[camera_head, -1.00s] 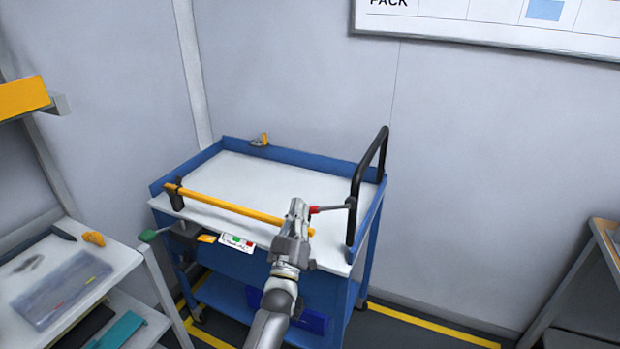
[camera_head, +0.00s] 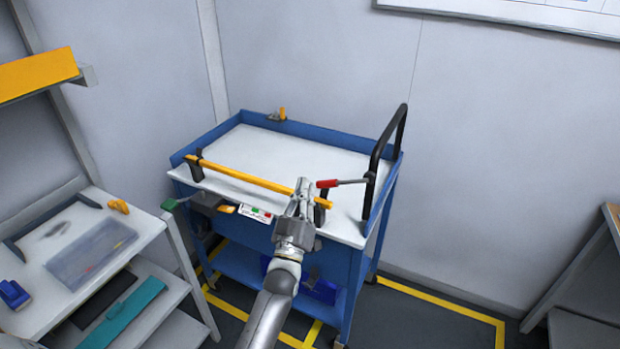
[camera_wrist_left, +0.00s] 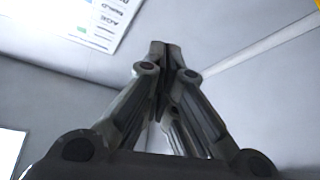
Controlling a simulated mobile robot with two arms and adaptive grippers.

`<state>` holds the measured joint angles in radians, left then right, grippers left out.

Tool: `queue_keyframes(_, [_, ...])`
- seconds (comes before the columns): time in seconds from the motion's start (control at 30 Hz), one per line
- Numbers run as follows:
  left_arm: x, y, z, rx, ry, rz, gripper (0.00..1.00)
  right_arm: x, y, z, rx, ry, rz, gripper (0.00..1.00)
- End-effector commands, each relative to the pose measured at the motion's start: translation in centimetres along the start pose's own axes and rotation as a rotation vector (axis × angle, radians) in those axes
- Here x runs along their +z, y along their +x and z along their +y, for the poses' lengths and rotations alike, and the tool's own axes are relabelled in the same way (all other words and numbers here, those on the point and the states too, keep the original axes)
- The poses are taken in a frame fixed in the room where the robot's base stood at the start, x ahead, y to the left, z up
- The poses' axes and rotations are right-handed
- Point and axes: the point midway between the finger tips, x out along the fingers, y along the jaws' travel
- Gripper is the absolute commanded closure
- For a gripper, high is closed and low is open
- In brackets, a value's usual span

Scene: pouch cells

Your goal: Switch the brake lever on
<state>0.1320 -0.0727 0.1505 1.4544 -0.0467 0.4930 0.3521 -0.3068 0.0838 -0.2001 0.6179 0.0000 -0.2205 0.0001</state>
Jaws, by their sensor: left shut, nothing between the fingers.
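The brake lever (camera_head: 327,184) has a red grip on a grey rod. In the head view it lies nearly level, its grip pointing left from the black pivot near the push handle of the blue cart (camera_head: 395,205). My left gripper (camera_head: 304,184) is shut and empty, over the cart's front edge. Its tips are just left of the red grip; I cannot tell whether they touch it. In the left wrist view the closed fingers (camera_wrist_left: 166,50) have only the wall behind them, and no lever shows. My right gripper is not in view.
A yellow bar (camera_head: 245,177) runs along the cart's front edge, partly behind my gripper. The black push handle (camera_head: 385,150) rises at the cart's right end. A label with coloured marks (camera_head: 256,213) sits on the front. A shelf (camera_head: 45,240) stands left. The cart top is mostly clear.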

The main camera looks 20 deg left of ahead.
Motion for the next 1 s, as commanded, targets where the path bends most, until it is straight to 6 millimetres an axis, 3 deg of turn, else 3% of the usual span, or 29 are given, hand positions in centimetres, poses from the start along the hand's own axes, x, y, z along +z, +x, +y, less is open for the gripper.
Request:
queue_keyframes(0.1, [0.2, -2.5, 0.1, 0.001, -0.001, 0.000, 1.00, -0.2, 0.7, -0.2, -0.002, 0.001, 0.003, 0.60])
queue_keyframes(0.3, [0.0, -4.8, 0.3, 0.002, 0.001, 0.003, 1.00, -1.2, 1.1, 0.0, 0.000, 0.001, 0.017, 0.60])
queue_keyframes(0.9, [-0.1, -5.2, 0.3, 0.002, 0.000, 0.003, 1.00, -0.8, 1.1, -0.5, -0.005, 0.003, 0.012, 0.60])
queue_keyframes(1.0, [0.8, -5.6, 0.1, -0.002, 0.004, -0.023, 1.00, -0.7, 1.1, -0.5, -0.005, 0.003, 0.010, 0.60])
